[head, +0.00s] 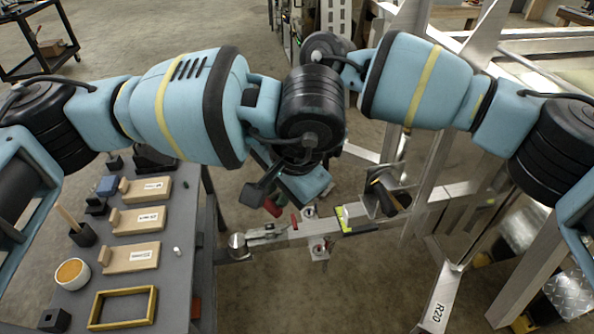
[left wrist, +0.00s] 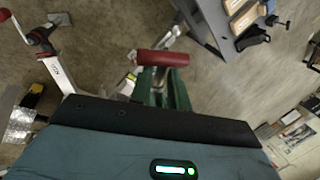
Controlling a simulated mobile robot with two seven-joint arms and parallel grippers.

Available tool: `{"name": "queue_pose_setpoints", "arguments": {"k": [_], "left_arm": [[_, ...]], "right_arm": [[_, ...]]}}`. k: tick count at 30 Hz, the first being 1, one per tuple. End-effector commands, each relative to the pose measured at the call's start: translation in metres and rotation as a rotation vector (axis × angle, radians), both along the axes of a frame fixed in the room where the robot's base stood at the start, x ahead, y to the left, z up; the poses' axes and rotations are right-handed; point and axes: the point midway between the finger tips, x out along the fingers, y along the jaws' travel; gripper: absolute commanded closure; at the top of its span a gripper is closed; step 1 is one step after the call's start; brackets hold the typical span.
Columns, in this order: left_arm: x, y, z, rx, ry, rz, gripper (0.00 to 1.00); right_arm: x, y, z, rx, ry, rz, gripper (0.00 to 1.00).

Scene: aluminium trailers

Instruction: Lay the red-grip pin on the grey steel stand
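The red-grip pin shows its red cylindrical grip (left wrist: 162,58) across the fingertips of my left gripper (left wrist: 165,76) in the left wrist view. The fingers look shut on it; the pin's shank is hidden. In the head view a small red part of the grip (head: 272,207) shows under my left gripper (head: 279,202), above the floor between the stand and the drawbar. The grey steel stand (head: 70,312) is at the left with a flat top; it also shows at the top of the left wrist view (left wrist: 213,36). My right gripper is not visible.
The stand carries several wooden blocks (head: 137,221), a bowl (head: 72,273), a yellow frame (head: 122,307) and small dark holders. The trailer's metal drawbar (head: 285,237) lies right of the stand. Trailer frames (head: 437,290) fill the right.

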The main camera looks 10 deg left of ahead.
Motion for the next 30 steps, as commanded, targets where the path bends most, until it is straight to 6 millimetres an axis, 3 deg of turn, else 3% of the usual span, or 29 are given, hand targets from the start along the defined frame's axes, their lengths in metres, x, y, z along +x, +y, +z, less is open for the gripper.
{"name": "queue_pose_setpoints", "arguments": {"k": [3, 30], "left_arm": [[0.0001, 0.0009, 0.0, 0.003, 0.001, 0.002, 0.65], [-0.0021, 0.0009, -0.0011, 0.006, 0.008, -0.002, 0.65]], "right_arm": [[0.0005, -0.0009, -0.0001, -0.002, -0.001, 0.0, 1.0], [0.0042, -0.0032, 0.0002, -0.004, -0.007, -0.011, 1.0]]}}
